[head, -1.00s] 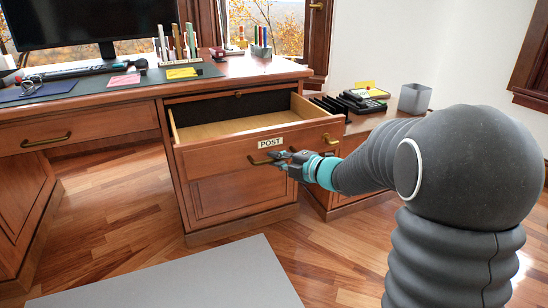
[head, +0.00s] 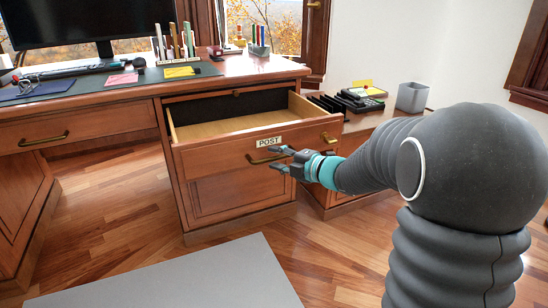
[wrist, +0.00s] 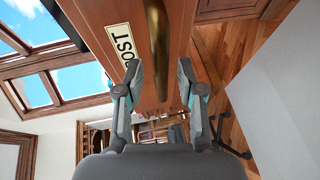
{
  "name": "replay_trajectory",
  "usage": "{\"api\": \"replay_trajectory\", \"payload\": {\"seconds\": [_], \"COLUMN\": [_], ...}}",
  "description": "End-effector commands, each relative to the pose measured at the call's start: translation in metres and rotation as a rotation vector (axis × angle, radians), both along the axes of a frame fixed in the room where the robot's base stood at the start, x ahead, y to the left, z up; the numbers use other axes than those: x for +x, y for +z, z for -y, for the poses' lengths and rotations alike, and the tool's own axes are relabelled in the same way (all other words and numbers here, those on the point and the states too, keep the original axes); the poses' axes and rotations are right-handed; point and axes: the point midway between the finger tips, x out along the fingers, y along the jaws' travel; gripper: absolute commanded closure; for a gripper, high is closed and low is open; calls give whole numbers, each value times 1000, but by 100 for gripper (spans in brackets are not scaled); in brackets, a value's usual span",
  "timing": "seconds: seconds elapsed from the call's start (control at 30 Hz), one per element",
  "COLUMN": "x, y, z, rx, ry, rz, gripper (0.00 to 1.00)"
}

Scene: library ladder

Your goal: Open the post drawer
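The post drawer (head: 222,160) is pulled out of the desk pedestal, and its pale wooden inside shows empty where visible. A label reading POST (head: 269,142) is on its front, above a brass handle (head: 262,159). My gripper (head: 276,157) is in front of the drawer front, at the handle's right end. In the wrist view the brass handle (wrist: 157,45) runs upright between and beyond the two spread fingertips (wrist: 160,75), with the POST label (wrist: 123,50) to its left. The fingers are open and do not grip the handle.
The desk top (head: 130,82) carries a monitor (head: 60,22), pens and papers. A lower cabinet (head: 350,125) with a grey bin (head: 412,97) and black trays stands to the right. A grey mat (head: 190,275) lies on the wooden floor in front.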

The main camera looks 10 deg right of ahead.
Motion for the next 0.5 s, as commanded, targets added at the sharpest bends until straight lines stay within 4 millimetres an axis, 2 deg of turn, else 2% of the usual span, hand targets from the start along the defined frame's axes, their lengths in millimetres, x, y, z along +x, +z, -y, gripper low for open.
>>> {"api": "replay_trajectory", "payload": {"seconds": [0.5], "x": [-69], "y": [18], "z": [58], "rx": [0], "ry": [1], "rz": [1], "gripper": [62]}}
